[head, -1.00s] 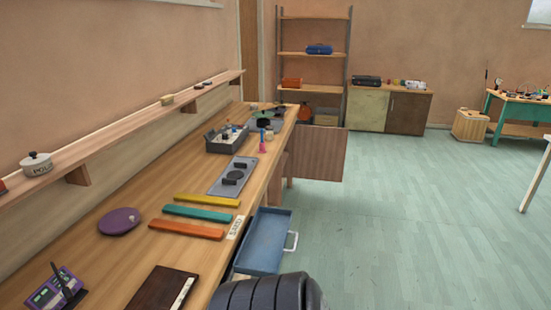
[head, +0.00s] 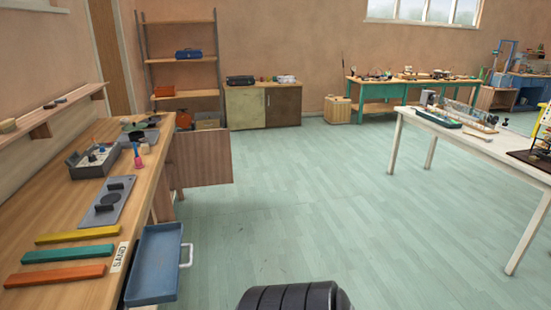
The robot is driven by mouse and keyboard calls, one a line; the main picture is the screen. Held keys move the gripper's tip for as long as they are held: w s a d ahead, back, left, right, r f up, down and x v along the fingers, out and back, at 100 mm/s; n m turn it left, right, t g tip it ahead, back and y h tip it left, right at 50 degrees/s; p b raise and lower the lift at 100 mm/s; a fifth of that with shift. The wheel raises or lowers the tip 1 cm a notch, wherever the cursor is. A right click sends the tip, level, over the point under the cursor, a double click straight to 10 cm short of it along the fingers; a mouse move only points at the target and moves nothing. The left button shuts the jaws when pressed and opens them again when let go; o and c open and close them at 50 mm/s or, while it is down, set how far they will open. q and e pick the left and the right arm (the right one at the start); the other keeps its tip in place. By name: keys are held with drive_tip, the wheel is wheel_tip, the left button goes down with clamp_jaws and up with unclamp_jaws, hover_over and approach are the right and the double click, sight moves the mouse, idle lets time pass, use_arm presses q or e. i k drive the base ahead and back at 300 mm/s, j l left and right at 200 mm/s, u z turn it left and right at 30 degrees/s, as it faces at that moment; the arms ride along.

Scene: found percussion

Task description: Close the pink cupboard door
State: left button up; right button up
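A pinkish-brown wooden cupboard door (head: 203,158) stands open in the head view. It sticks out to the right from under the long wooden workbench (head: 60,205), past the blue drawer, over the floor. Its face is toward me, and I see no handle on it. The cupboard's inside is hidden from here. Neither of my grippers shows; only a black ribbed part of my own body is at the bottom edge.
A blue drawer (head: 155,265) is pulled out of the bench nearer to me. A white table (head: 470,143) stands at the right. A low cabinet (head: 263,105) and a green table (head: 405,92) line the far wall. The green floor (head: 300,200) between is clear.

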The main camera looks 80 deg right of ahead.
sight(204, 157)
drive_tip(key=l+z, duration=0.15)
drive_tip(key=z, duration=2.1)
drive_tip(key=i+z, duration=0.45)
drive_tip(key=i, duration=7.65)
drive_tip(key=i+u, duration=0.3)
drive_tip(key=u, duration=0.15)
drive_tip(key=i+l+u, duration=0.2)
drive_tip(key=u, duration=0.25)
drive_tip(key=i+l+u, duration=0.25)
drive_tip(key=u, duration=0.2)
drive_tip(key=i, duration=0.1)
